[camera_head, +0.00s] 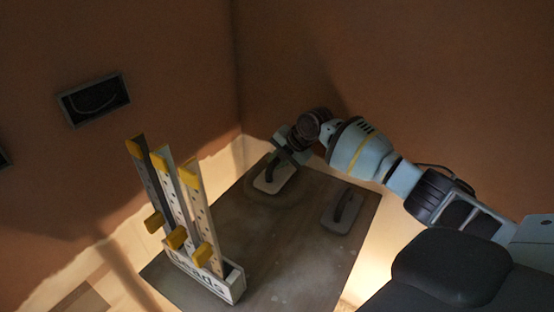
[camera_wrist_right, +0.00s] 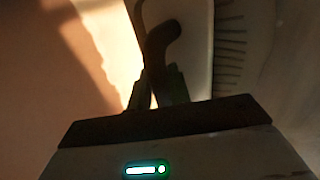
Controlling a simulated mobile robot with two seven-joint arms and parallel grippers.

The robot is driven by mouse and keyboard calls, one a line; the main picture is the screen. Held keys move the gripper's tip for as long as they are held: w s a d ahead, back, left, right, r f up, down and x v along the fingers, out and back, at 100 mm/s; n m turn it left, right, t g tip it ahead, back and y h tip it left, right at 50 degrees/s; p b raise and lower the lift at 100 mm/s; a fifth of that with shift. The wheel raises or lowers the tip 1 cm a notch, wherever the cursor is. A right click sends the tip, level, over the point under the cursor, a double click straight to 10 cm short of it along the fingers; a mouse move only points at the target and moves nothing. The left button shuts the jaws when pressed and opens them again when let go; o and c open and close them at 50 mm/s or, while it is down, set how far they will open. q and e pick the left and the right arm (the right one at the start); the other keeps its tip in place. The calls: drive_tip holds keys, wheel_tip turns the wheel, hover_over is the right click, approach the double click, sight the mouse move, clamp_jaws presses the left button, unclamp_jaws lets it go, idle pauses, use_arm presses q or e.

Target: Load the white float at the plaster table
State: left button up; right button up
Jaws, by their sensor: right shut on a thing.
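The plaster table (camera_head: 300,235) is a dark board in the corner between the walls. A pale float (camera_head: 272,180) with a dark handle lies at its far end, on or just above a round patch of plaster; I cannot tell if they touch. My right gripper (camera_head: 283,158) is shut on that float's handle. In the right wrist view the gripper (camera_wrist_right: 160,85) closes around the dark handle, with the float's pale plate (camera_wrist_right: 193,45) beside it. A second, greyer float (camera_head: 338,214) with a dark handle lies nearer on the right. My left gripper is out of view.
A labelled white box (camera_head: 228,285) holds several tall slotted strips (camera_head: 172,195) with yellow ends at the table's left side. A dark wall box (camera_head: 94,99) is on the left wall. The table's middle is clear.

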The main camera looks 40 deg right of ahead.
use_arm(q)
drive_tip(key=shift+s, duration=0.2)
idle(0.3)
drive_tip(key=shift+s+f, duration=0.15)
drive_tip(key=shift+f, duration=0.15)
use_arm(e)
drive_tip(key=shift+f, duration=0.5)
idle(0.8)
